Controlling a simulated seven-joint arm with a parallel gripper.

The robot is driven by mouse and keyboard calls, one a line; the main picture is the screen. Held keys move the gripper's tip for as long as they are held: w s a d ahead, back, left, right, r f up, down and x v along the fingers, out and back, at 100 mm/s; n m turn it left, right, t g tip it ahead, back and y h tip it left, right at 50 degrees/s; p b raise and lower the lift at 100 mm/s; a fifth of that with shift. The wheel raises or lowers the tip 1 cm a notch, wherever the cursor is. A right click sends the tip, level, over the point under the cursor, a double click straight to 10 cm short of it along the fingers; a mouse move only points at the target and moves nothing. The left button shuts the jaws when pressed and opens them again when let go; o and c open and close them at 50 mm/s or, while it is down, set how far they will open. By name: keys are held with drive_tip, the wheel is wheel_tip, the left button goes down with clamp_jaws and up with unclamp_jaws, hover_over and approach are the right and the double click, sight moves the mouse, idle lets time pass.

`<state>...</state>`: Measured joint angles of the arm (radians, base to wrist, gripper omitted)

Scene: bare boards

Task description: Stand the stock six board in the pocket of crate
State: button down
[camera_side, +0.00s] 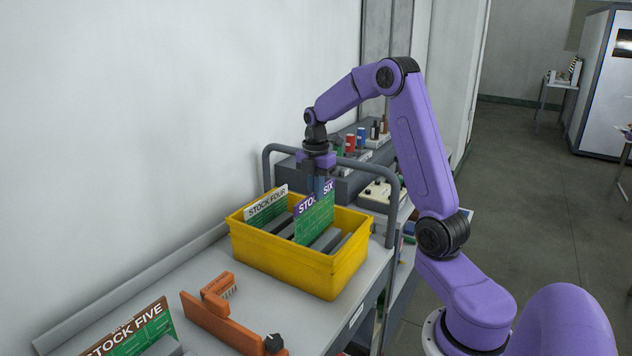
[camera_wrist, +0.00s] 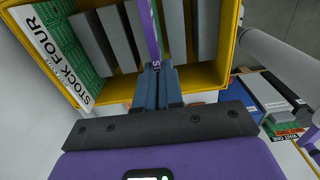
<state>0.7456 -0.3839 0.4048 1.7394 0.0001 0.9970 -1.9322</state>
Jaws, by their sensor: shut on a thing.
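The stock six board (camera_side: 315,220) is green with a purple label strip and stands upright, its lower part down inside the yellow crate (camera_side: 290,273). My gripper (camera_side: 320,184) is shut on its top edge, above the crate. In the wrist view the board shows edge-on as a thin purple strip (camera_wrist: 150,35) between grey dividers (camera_wrist: 175,30), with my gripper's fingers (camera_wrist: 158,84) on it. The crate's yellow rim (camera_wrist: 215,80) runs around it. The board's bottom edge is hidden, so I cannot tell if it touches the crate floor.
The stock four board (camera_side: 266,205) stands in the crate's left end. The stock five board (camera_side: 130,335) is at the bench's front left. An orange clamp-like tool (camera_side: 225,318) lies in front of the crate. A grey rail (camera_side: 392,205) stands close behind the crate.

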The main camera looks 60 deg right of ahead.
drive_tip(key=shift+f, duration=2.85)
drive_tip(key=c, duration=1.2)
unclamp_jaws()
drive_tip(key=shift+r, duration=0.1)
wheel_tip(320, 180, up, 17)
drive_tip(key=shift+r, duration=0.1)
